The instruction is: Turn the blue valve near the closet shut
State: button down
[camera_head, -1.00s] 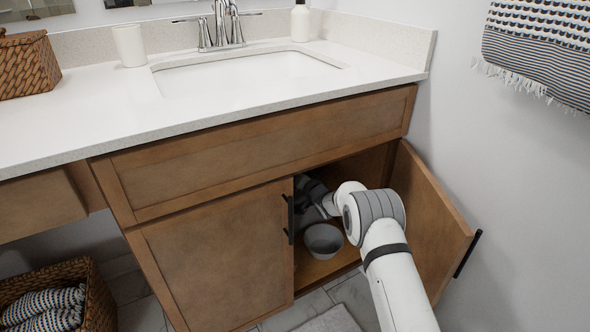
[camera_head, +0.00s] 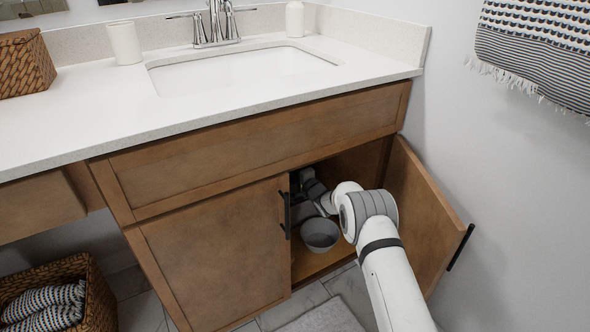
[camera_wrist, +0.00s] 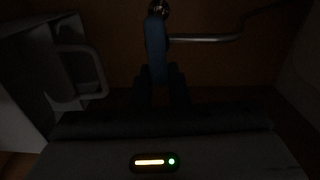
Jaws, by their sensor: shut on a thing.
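The blue valve handle (camera_wrist: 155,48) stands upright in the dark wrist view, with a round metal fitting (camera_wrist: 158,9) at its top and a thin metal pipe (camera_wrist: 205,38) running to the right. My gripper (camera_wrist: 160,78) is shut on the lower end of the blue handle. In the head view my arm reaches through the open right door into the vanity cabinet. There my gripper is mostly hidden in shadow behind the left door, and the valve cannot be made out.
A grey bowl (camera_head: 320,234) sits on the cabinet floor below my arm. The left door (camera_head: 215,255) is closed; the right door (camera_head: 428,215) stands open beside my arm. A pale container with a handle (camera_wrist: 80,75) is left of the valve.

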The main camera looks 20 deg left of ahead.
jog(key=shift+a+m, duration=0.15)
jog(key=shift+m, duration=0.25)
jog(key=c, duration=1.4)
grip_release()
jog(key=shift+f, duration=0.1)
jog(key=p+v, duration=0.3)
jog(key=v, duration=0.5)
